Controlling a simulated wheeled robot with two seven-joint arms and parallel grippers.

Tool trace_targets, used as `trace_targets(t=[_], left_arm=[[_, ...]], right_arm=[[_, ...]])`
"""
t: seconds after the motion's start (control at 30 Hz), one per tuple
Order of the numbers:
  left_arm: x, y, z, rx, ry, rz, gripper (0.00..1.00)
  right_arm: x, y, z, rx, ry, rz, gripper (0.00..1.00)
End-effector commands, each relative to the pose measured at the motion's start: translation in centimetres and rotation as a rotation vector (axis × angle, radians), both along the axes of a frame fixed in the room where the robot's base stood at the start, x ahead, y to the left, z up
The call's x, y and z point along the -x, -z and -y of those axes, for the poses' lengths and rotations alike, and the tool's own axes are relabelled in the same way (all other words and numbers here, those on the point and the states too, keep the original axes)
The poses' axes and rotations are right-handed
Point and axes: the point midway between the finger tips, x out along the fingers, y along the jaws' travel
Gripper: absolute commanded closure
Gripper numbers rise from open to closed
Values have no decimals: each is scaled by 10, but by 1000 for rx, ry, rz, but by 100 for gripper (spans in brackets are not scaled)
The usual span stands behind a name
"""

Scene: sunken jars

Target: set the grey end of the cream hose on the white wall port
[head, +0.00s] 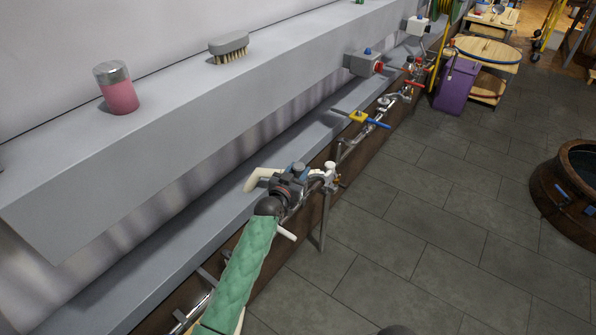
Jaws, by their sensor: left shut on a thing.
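My left gripper (303,180) is at the end of my green-sleeved arm, over the pipe along the wall's foot. It is shut on the cream hose (262,178), which shows as a short curved piece left of the gripper. Another pale piece (287,233) sticks out below my wrist; I cannot tell if it is the same hose. The hose's grey end is not clearly visible among the dark gripper parts. A white upright fitting (330,170) stands just right of the fingers; it may be the white wall port. I cannot tell whether the hose touches it. My right gripper is out of view.
A grey ledge (180,95) runs along the wall, with a pink jar (118,90) and a brush (229,48) on it. Yellow-and-blue (367,119) and red valve handles (412,84) stick out farther along. A purple bin (457,85) and round tub (568,185) stand right; floor between is clear.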

Motion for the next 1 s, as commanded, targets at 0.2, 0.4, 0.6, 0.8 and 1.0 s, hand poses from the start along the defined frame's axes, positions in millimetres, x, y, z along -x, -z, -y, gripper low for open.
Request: trace_targets(t=[0.2, 0.4, 0.6, 0.8, 1.0], left_arm=[[0, 4, -1, -2, -1, -4, 56], [1, 5, -2, -2, -1, -4, 36], [1, 7, -2, -3, -1, -8, 36], [1, 4, -2, -1, -1, -7, 36], [1, -16, -1, -1, 0, -6, 36]], right_arm=[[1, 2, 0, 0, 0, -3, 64], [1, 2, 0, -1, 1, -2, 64], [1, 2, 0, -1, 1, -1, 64], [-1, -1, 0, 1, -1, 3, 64], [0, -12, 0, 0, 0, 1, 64]])
